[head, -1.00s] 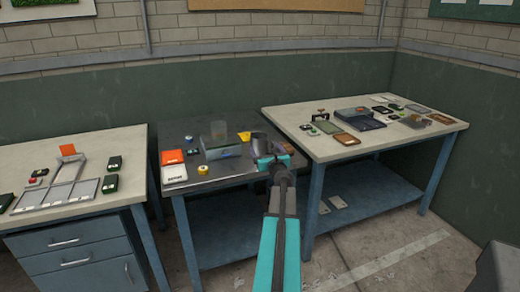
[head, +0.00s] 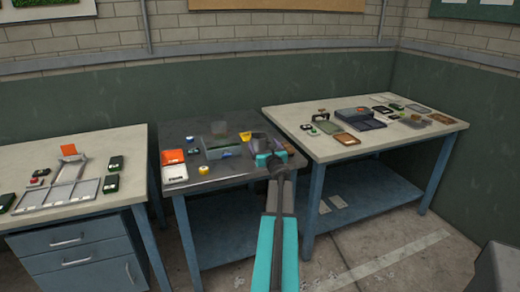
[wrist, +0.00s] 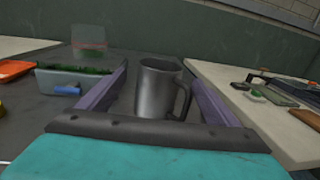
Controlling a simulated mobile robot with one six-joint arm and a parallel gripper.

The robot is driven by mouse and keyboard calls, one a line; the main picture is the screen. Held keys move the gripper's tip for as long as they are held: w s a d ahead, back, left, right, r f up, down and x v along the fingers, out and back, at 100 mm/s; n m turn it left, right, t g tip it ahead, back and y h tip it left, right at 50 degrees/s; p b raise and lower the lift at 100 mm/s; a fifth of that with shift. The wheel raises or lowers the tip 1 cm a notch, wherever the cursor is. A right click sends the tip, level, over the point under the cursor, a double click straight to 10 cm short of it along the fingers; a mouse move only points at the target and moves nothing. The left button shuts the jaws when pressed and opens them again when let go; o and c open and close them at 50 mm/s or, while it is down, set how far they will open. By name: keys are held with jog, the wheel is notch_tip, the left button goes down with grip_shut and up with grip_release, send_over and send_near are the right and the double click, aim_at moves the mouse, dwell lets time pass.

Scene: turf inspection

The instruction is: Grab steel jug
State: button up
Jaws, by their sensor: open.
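The steel jug (wrist: 158,88) is a dark grey metal mug that stands upright in the middle of the wrist view, its handle on the right. My gripper (wrist: 158,90) is open, with one purple finger to the left of the jug and the other to the right, near the handle. I cannot tell how far the fingertips reach past it. In the head view my gripper (head: 264,142) is over the right side of the dark middle table, and the jug is largely hidden there by the gripper and arm.
A clear-walled tray with green turf (wrist: 85,82) sits left of the jug. On the dark table (head: 222,172) are also an orange-and-white box (head: 173,166), a yellow tape roll (head: 204,170) and a yellow item (head: 245,136). The pale right table (head: 300,128) stands close beside it.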

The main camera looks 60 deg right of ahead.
aim_at(262, 142)
jog(key=shift+p+x, duration=0.35)
jog(key=shift+x, duration=1.45)
jog(key=shift+c, duration=0.5)
jog(key=shift+r, duration=0.1)
jog(key=c, duration=1.5)
